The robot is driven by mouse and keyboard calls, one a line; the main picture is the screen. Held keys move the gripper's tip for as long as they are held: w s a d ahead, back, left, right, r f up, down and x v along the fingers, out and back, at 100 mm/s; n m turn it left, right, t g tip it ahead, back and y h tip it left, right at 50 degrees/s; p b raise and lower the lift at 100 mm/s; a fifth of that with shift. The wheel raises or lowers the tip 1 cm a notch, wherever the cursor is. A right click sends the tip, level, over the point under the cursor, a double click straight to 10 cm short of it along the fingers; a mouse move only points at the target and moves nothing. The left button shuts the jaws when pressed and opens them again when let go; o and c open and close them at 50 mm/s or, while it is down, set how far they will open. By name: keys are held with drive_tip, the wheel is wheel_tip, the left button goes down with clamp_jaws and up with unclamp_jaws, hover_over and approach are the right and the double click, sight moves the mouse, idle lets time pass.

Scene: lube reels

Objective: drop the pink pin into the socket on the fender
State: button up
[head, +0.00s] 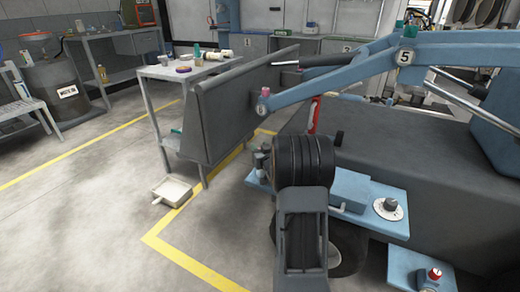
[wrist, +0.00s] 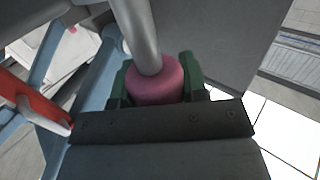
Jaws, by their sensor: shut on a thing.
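In the wrist view, my gripper (wrist: 158,92) has its green fingers shut on either side of a round pink piece, the pink pin (wrist: 155,88). A smooth grey rod (wrist: 140,35) runs up from the pink piece to the top edge. I cannot tell whether it belongs to the pin. In the head view, my dark arm stands in the lower middle; the gripper and held pin are not visible there. Light blue plates lie to its right, one with a round grey fitting (head: 389,207) and one with a red-topped fitting (head: 434,275). I cannot make out which part is the socket.
A blue linkage (head: 350,80) crosses the upper right, with a pink-capped joint (head: 264,96) at its left end. A grey upright panel (head: 230,110) stands left of it. A red cylinder (head: 313,115) is behind my arm.

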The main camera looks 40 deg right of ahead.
drive_tip(key=shift+f+b, duration=0.3)
drive_tip(key=shift+f, duration=0.1)
drive_tip(key=shift+r, duration=0.2)
drive_tip(key=shift+r+p, duration=1.5)
drive_tip(key=shift+r, duration=0.7)
drive_tip(key=shift+b, duration=0.55)
idle(0.6)
drive_tip(key=shift+f+b, duration=2.05)
drive_tip(key=shift+f, duration=0.3)
drive_tip(key=o, duration=1.1)
drive_tip(key=p+v, duration=0.3)
drive_tip(key=v, duration=1)
drive_tip(key=shift+s+p, duration=0.35)
drive_tip(key=shift+s, duration=0.05)
